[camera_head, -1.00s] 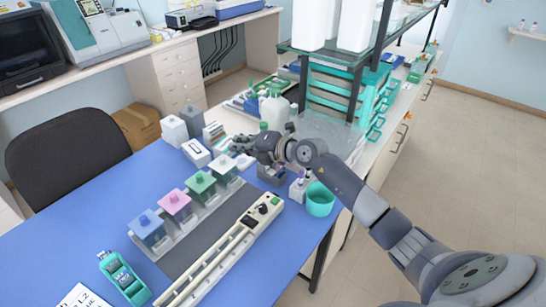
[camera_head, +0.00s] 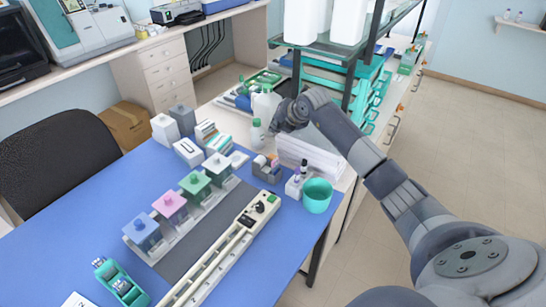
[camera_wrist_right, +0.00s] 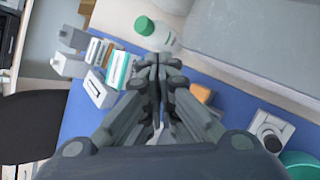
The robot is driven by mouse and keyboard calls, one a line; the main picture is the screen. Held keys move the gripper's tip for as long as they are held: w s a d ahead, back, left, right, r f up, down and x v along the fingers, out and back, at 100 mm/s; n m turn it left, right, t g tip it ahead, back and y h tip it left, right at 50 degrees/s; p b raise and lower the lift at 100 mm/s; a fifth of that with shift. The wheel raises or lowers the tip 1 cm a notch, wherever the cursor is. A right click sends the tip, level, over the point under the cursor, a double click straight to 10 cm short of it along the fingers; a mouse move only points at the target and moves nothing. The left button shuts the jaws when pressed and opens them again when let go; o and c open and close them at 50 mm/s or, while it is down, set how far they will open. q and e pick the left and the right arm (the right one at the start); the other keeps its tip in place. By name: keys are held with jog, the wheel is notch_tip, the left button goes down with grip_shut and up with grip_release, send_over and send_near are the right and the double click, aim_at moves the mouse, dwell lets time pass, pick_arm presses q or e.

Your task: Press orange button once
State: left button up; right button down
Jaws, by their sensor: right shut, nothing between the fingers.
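A small grey device (camera_head: 266,172) stands near the right edge of the blue table and has an orange part (camera_head: 273,160) on top. In the wrist view an orange patch (camera_wrist_right: 202,93) shows just right of my fingers, partly hidden by them. I cannot tell whether it is a button. My right gripper (camera_head: 276,127) is shut and empty, above and behind the grey device, near a green-capped bottle (camera_head: 257,132). In the wrist view the closed fingertips (camera_wrist_right: 157,62) appear just below that bottle (camera_wrist_right: 160,36). My left gripper is not in view.
A turquoise cup (camera_head: 317,197) and a small bottle in a white holder (camera_head: 294,187) stand right of the device. Several staining jars (camera_head: 169,204) and a long cream strip (camera_head: 215,262) lie in front. White boxes (camera_head: 188,152) stand left.

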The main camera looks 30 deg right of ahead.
aim_at(276, 156)
jog(key=shift+f+b, duration=2.8)
jog(key=shift+f, duration=1.55)
jog(key=shift+f+b, duration=0.35)
jog(key=shift+f, duration=0.1)
jog(key=shift+f+b, duration=0.65)
jog(key=shift+f, duration=0.2)
jog(key=shift+r, duration=0.1)
jog(key=shift+r+p, duration=0.85)
jog(key=shift+r, duration=0.3)
jog(key=shift+r+p, duration=1.6)
jog(key=shift+r, duration=1)
